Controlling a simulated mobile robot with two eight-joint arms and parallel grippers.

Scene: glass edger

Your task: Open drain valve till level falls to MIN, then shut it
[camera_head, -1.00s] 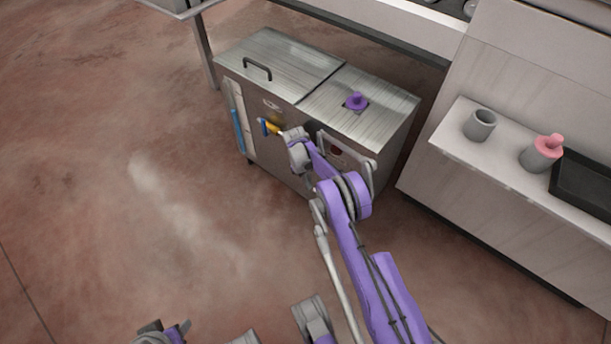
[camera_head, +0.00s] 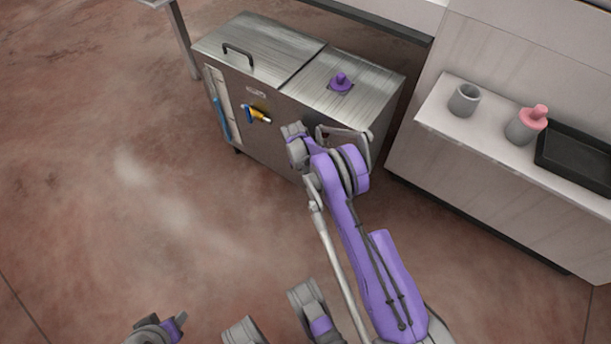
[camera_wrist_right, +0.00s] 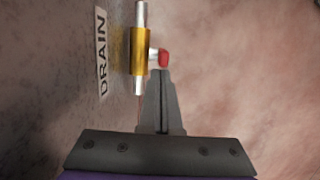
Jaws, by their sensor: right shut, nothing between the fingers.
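The drain valve (camera_wrist_right: 141,52) has a brass body, silver pipe ends and a red-tipped stem, beside a "DRAIN" label (camera_wrist_right: 101,57) in the right wrist view. My right gripper (camera_wrist_right: 163,74) is shut and empty, its tips just below the red tip; I cannot tell whether they touch. In the head view my right arm reaches the steel tank (camera_head: 262,150) and hides its gripper. The sight gauge (camera_head: 211,90) on the tank's left front shows blue liquid (camera_head: 221,122) in its lower part; the MIN mark is too small to read. My left gripper (camera_head: 172,325) is at the bottom edge, jaws unclear.
A yellow fitting with a blue handle (camera_head: 258,114) is on the tank front, left of my arm. A purple knob (camera_head: 341,82) and a lid handle (camera_head: 239,55) are on top.

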